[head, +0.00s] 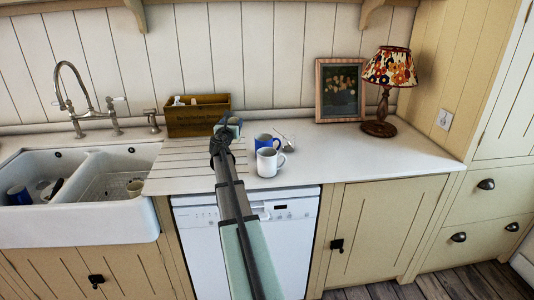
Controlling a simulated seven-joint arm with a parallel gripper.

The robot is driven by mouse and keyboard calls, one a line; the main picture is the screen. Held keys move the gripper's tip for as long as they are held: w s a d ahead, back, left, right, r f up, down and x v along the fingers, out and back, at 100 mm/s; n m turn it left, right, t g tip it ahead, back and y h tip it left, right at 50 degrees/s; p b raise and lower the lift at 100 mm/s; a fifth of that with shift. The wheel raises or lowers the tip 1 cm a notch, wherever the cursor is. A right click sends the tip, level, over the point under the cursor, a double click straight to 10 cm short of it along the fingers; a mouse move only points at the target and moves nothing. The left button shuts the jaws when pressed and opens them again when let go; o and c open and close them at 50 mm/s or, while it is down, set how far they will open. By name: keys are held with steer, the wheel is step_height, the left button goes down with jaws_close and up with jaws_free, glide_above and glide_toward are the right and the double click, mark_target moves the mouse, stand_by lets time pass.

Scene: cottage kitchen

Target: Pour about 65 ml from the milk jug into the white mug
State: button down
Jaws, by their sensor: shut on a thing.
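The white mug (268,164) stands upright on the counter near its front edge, with its handle to the right. My gripper (226,132) is left of the mug and farther back, over the counter by the grooved drainer. It is shut on a small pale blue-grey vessel, which I take to be the milk jug (235,121). The jug is partly hidden by my gripper, and its tilt and contents cannot be made out. The jug is apart from the white mug. The inside of the mug is too small to judge.
A blue mug (263,141) stands just behind the white mug, with a small metal utensil (288,144) to its right. A wooden box (190,118) is behind my gripper. A double sink (90,218) is at left. The counter (375,155) is clear toward the lamp (388,75) and picture (340,62).

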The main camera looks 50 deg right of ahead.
steer(key=m+g, duration=0.1)
steer(key=s+f+g+h, duration=0.1)
steer(key=a+m+g, duration=0.1)
steer(key=shift+s+f+m+g+h, duration=0.25)
steer(key=shift+s+m+g+h, duration=0.05)
steer(key=shift+g+h, duration=0.1)
steer(key=s+a+m+g+y, duration=0.2)
steer(key=s+a+m+g, duration=0.2)
steer(key=g, duration=0.5)
steer(key=s+a+f+m+g+y, duration=0.1)
steer(key=s+a+m+g, duration=0.3)
steer(key=a+m+g, duration=0.5)
steer(key=shift+s+f+g+y, duration=0.3)
steer(key=shift+g+y, duration=0.1)
steer(key=shift+y, duration=0.3)
steer(key=s+d+r+t+y, duration=0.5)
steer(key=s+d+t+y, duration=0.1)
steer(key=t+y, duration=0.1)
steer(key=shift+s+d+p, duration=0.15)
steer(key=shift+s+p, duration=0.05)
steer(key=shift+p, duration=0.1)
steer(key=shift+s+d+f+t+y, duration=0.1)
steer(key=shift+t+y, duration=0.2)
steer(key=shift+t, duration=0.2)
